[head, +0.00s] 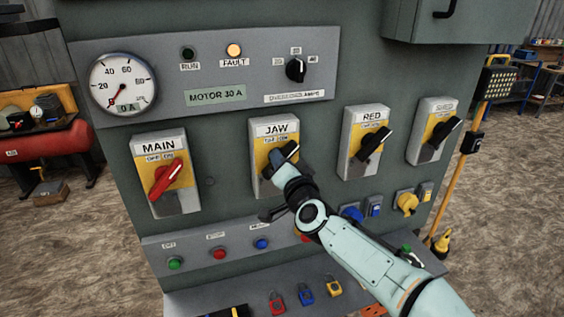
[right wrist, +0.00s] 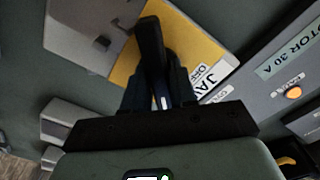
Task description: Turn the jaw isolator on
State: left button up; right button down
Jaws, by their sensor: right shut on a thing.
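The jaw isolator (head: 268,135) is a pale box with a yellow plate labelled JAW on the grey-green cabinet, between the MAIN and RED isolators. Its black handle (head: 290,148) slants to the upper right, much like the RED one. My right gripper (head: 281,161) is shut on this handle, covering its lower part. In the right wrist view, the handle (right wrist: 150,42) stands between the fingers (right wrist: 160,88) in front of the yellow plate (right wrist: 195,50). The isolator's on/off lettering is too small to read surely. My left gripper is not in view.
The MAIN isolator (head: 165,180) has a red handle. The RED isolator (head: 367,140) and another black-handled one (head: 434,130) stand to the right. Above, the FAULT lamp (head: 234,50) glows amber and the RUN lamp (head: 188,53) is dark. Buttons and coloured padlocks (head: 306,293) sit below.

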jog(key=c, duration=1)
grip_release()
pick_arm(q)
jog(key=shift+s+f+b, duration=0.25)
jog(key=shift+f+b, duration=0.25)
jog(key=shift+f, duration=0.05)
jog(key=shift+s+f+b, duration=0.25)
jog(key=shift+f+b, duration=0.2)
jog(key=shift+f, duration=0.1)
pick_arm(e)
jog(key=v, duration=1.3)
jog(key=shift+s, duration=0.15)
